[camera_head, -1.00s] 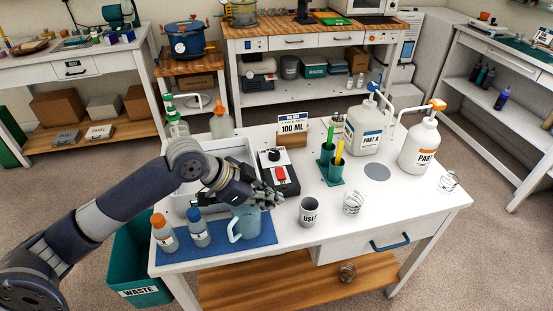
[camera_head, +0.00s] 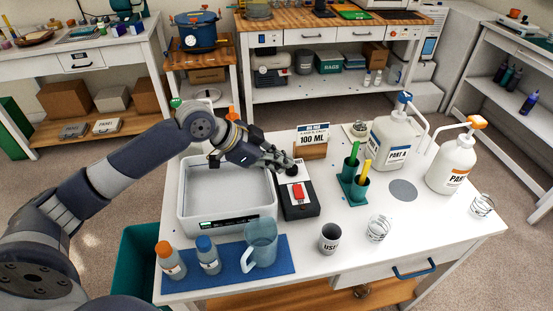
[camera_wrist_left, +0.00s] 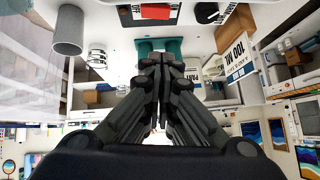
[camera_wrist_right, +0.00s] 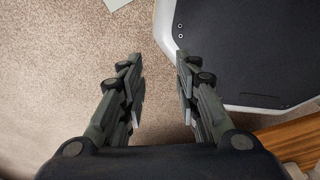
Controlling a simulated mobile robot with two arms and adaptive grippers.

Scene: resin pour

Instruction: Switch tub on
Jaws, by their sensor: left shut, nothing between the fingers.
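The white tub (camera_head: 222,188) stands at the left of the white table, with a small lit green display (camera_head: 207,223) on its front. Beside its right wall is a black and white control box (camera_head: 299,201) with a red rocker switch (camera_head: 298,191) and a black knob. My left gripper (camera_head: 287,167) is shut and empty at the knob end of the box; I cannot tell whether it touches. In the left wrist view the red switch (camera_wrist_left: 155,11) and the knob (camera_wrist_left: 206,12) lie beyond the fingertips. My right gripper (camera_wrist_right: 159,58) is open and empty above the carpet.
A blue mat (camera_head: 283,268) in front holds two bottles and a clear blue jug (camera_head: 262,245). A "100 ML" sign (camera_head: 313,138) stands behind the box. Right of it are a green holder (camera_head: 353,185), a grey cup (camera_head: 329,238) and two pump jugs (camera_head: 390,143).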

